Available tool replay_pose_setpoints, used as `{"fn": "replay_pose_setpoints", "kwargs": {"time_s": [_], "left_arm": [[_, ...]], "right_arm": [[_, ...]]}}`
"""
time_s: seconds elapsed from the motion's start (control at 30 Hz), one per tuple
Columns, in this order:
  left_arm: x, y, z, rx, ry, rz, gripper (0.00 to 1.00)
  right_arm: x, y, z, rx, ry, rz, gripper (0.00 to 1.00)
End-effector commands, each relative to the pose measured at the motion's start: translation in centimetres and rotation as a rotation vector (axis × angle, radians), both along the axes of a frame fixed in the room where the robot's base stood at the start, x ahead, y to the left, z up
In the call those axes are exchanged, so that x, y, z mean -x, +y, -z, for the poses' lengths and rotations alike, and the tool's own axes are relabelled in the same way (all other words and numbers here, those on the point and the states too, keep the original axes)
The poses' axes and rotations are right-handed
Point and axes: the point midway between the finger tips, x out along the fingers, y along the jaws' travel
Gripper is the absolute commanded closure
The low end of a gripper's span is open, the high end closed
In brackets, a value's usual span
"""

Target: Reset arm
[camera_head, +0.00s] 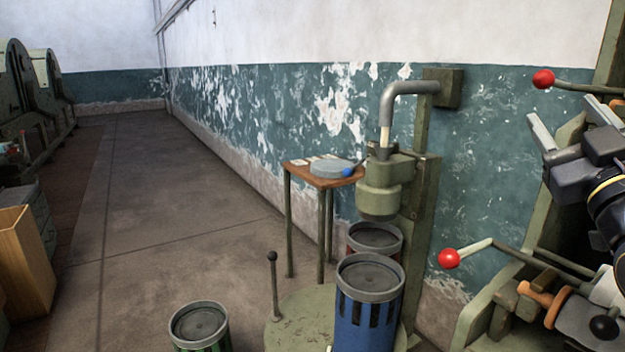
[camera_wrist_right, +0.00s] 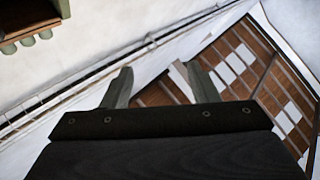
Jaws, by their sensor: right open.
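My right gripper (camera_head: 562,108) is raised at the right edge of the head view, in front of the teal wall and beside a green machine. Its two fingers are spread apart, pointing up and to the left, with nothing between them. In the right wrist view the open fingers (camera_wrist_right: 157,68) also show empty, with a white surface and brown panels beyond. My left gripper is not in view.
Red-knobbed levers (camera_head: 449,259) stand close to my right arm. A green canister (camera_head: 199,325) and small table (camera_head: 320,177) stand nearby. The floor (camera_head: 170,210) at centre-left is clear.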

Motion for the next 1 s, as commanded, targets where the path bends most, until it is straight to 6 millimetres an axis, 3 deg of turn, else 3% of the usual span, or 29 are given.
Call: {"fn": "replay_pose_setpoints", "kwargs": {"time_s": [0.37,0.57,0.77,0.9,1.0], "left_arm": [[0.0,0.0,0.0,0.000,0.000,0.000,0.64],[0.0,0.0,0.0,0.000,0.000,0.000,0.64],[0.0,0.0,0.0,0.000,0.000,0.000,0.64],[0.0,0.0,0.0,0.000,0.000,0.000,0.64],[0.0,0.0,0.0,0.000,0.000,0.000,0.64]], "right_arm": [[-0.6,0.6,6.5,-0.150,0.205,-0.043,0.46],[-0.4,1.6,12.6,-0.283,0.391,-0.079,0.46],[1.5,4.1,21.8,-0.476,0.672,-0.125,0.46],[5.0,7.2,30.0,-0.650,0.938,-0.160,0.46],[7.6,9.2,34.3,-0.744,1.096,-0.175,0.46]]}}
